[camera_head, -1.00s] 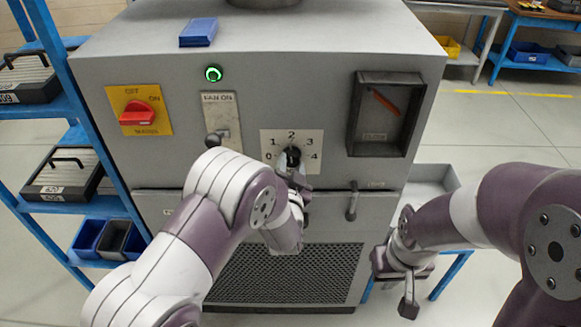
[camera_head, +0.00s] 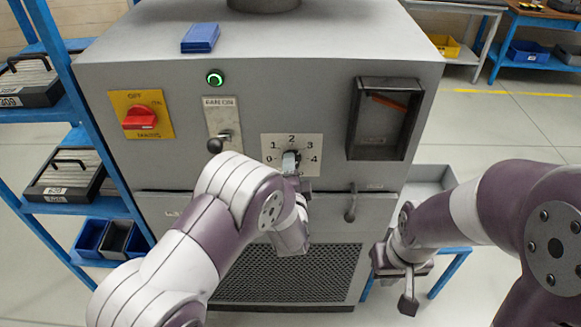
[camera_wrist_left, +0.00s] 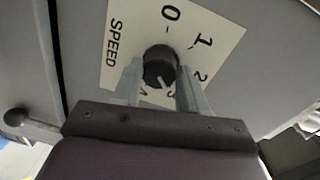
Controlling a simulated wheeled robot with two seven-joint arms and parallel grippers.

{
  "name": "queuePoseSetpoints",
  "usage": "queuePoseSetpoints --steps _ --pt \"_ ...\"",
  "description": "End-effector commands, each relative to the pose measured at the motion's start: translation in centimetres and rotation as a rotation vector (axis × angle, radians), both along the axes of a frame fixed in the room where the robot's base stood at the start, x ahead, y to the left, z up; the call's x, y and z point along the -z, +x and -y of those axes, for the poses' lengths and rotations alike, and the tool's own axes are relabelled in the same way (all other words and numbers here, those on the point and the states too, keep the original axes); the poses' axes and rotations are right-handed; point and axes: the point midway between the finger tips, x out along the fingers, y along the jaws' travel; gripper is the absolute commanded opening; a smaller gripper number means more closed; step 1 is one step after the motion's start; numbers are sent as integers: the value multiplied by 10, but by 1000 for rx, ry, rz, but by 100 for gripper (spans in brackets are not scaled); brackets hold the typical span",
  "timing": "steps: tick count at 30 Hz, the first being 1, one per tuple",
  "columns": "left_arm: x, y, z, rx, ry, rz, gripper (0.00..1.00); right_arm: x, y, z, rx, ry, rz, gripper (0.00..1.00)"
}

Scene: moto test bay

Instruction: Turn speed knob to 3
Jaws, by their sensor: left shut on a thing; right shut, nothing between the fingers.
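The speed dial plate (camera_head: 268,141), white with numerals 0 to 4, is on the front of the grey machine. Its black round knob (camera_wrist_left: 157,57) sits between the fingers of my left gripper (camera_wrist_left: 160,82) in the left wrist view. The left gripper is shut on the knob. The knob's white pointer mark points down in that view, towards the partly covered 3. In the head view the left gripper (camera_head: 291,166) covers most of the knob. My right gripper (camera_head: 408,300) is shut and empty, low and to the right, apart from the machine.
A red switch (camera_head: 139,117) on a yellow plate and a fan lever (camera_head: 217,143) are left of the dial. A recessed window (camera_head: 384,118) is to its right. A handle (camera_head: 351,204) is below right. A blue shelf rack (camera_head: 50,208) stands at left.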

Motion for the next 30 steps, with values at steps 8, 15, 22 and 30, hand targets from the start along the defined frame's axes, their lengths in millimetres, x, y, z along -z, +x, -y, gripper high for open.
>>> queuePoseSetpoints --steps 8,15,22,30 --pt "0 0 1 2 94 -1 12 -4 0 0 0 0 0 0" --pt "1 0 1 2 116 -2 12 -4 0 0 0 0 0 0" --pt "1 0 1 2 117 -2 12 -4 0 0 0 0 0 0" --pt "1 0 0 1 116 -2 68 -4 0 0 0 0 0 0"
